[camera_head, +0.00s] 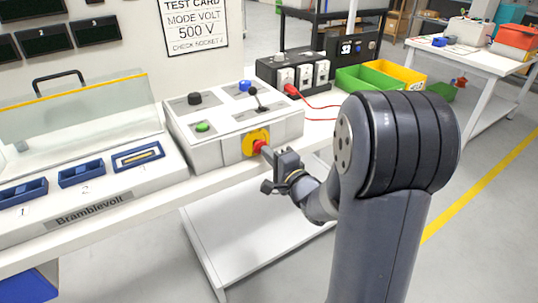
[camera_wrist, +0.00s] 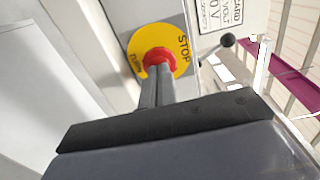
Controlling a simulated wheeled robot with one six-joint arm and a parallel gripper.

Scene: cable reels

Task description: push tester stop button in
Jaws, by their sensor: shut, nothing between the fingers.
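The tester (camera_head: 205,152) is a light grey box on the white bench, with knobs, a green button and a lever on its sloped top. Its red stop button (camera_head: 259,146) sits on a yellow disc (camera_head: 250,141) on the front face. In the wrist view the red button (camera_wrist: 158,58) shows in the middle of the yellow disc (camera_wrist: 176,43) marked STOP. My gripper (camera_head: 268,152) is shut and empty, its fingertips (camera_wrist: 156,72) at the button. They overlap its lower part in the wrist view; I cannot tell whether they press it.
A clear-lidded case (camera_head: 80,110) with blue trays stands left of the tester. A black socket unit (camera_head: 292,72) with a red cable (camera_head: 318,103) and green and yellow bins (camera_head: 400,73) are behind. Open floor lies in front of the bench.

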